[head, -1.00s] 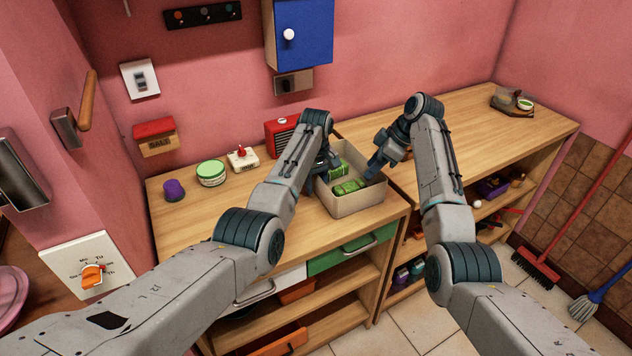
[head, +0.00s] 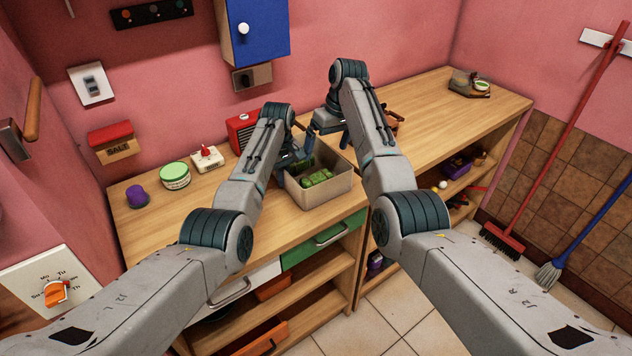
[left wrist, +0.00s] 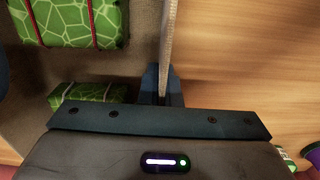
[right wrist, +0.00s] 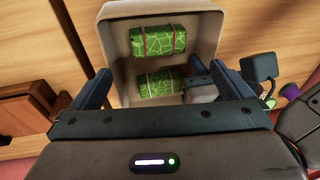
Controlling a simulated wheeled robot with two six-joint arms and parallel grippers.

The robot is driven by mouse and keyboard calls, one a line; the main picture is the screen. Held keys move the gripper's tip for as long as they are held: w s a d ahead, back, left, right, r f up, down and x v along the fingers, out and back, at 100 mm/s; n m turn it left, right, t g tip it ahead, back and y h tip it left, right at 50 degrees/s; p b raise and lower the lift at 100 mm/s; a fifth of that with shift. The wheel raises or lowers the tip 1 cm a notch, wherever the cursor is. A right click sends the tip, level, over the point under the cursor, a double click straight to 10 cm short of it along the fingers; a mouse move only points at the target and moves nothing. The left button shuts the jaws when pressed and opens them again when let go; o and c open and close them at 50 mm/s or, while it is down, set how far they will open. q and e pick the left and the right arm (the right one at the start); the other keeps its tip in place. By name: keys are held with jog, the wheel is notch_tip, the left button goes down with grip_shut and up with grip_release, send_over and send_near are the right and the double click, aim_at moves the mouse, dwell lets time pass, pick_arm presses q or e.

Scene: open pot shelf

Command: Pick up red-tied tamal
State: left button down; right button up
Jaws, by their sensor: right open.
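The red-tied tamal (right wrist: 158,40), a green leaf-patterned bundle with two red ties, lies in the pale box (head: 325,192) on the counter. It also shows in the left wrist view (left wrist: 68,20). A second green tamal (right wrist: 160,83) with pale ties lies beside it, towards the wall. My right gripper (right wrist: 168,88) is open and empty above the box, its fingers apart on either side of the second tamal in its view. In the head view it is partly hidden by my arm. My left gripper (left wrist: 163,85) has its fingers closed around the box's left wall.
A purple-topped jar (head: 137,196), a green-lidded tub (head: 175,176), a white timer-like item (head: 207,158) and a red radio (head: 240,130) stand left of the box. A small tray (head: 468,84) is at the far right.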

jog(key=m, duration=0.1)
send_over(318, 177)
jog(key=shift+m+h, duration=0.3)
jog(key=f, duration=0.6)
jog(key=shift+s+d, duration=0.15)
jog(key=shift+d, duration=0.25)
jog(key=shift+w+a+f, duration=0.15)
jog(key=shift+f, duration=0.85)
jog(key=shift+w+a+f, duration=0.1)
jog(key=shift+f, duration=0.85)
pick_arm(q)
jog(key=shift+r, duration=0.1)
pick_arm(e)
jog(key=shift+a+f, duration=0.1)
jog(key=shift+f, duration=0.55)
jog(key=shift+s+f, duration=0.1)
jog(key=c, duration=1.1)
jog(key=shift+a, duration=0.1)
notch_tip(318, 177, up, 28)
jog(key=shift+r, duration=0.1)
